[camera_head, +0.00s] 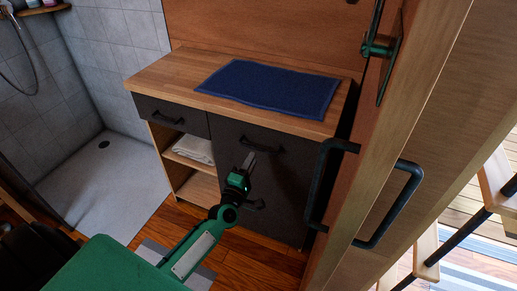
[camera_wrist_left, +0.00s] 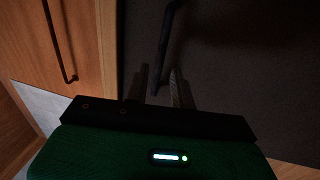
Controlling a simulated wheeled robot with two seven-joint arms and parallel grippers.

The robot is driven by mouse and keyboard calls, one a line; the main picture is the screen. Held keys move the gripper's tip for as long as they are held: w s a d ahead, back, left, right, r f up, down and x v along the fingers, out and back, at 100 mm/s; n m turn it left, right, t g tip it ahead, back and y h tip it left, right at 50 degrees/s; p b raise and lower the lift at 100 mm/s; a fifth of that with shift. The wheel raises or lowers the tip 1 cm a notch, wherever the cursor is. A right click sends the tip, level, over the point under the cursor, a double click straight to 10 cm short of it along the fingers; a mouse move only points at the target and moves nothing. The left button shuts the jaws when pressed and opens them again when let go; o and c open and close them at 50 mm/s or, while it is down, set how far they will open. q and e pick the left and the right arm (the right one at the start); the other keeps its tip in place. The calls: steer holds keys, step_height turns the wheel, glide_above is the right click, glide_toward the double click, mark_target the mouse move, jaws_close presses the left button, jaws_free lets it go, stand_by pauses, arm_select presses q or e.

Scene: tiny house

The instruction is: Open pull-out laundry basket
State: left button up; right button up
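The dark grey front (camera_head: 290,185) of the cabinet's right half is closed, flush under the countertop. It has a black bar handle (camera_head: 266,146) near its top. My left gripper (camera_head: 249,160) is in front of this panel, just below the upper handle. In the left wrist view its two fingers (camera_wrist_left: 160,88) are apart, pointing at the dark panel. One end of a black handle (camera_wrist_left: 166,45) shows between or just beyond them; contact cannot be told. My right gripper is not in view.
A blue mat (camera_head: 270,88) lies on the wooden countertop (camera_head: 160,75). Left are a dark drawer (camera_head: 172,115) and open shelves with a white towel (camera_head: 194,149). A wooden door with large black handles (camera_head: 398,205) stands close on the right. A tiled shower is left.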

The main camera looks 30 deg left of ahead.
mark_target(258, 148)
arm_select(q)
steer(key=shift+w+a+r, duration=0.1)
steer(key=shift+w+r, duration=0.1)
steer(key=shift+w, duration=0.8)
steer(key=shift+w+a+r, duration=0.1)
steer(key=shift+w+r, duration=0.05)
steer(key=shift+w, duration=0.85)
steer(key=shift+w+r, duration=0.2)
steer(key=shift+w, duration=0.8)
jaws_close()
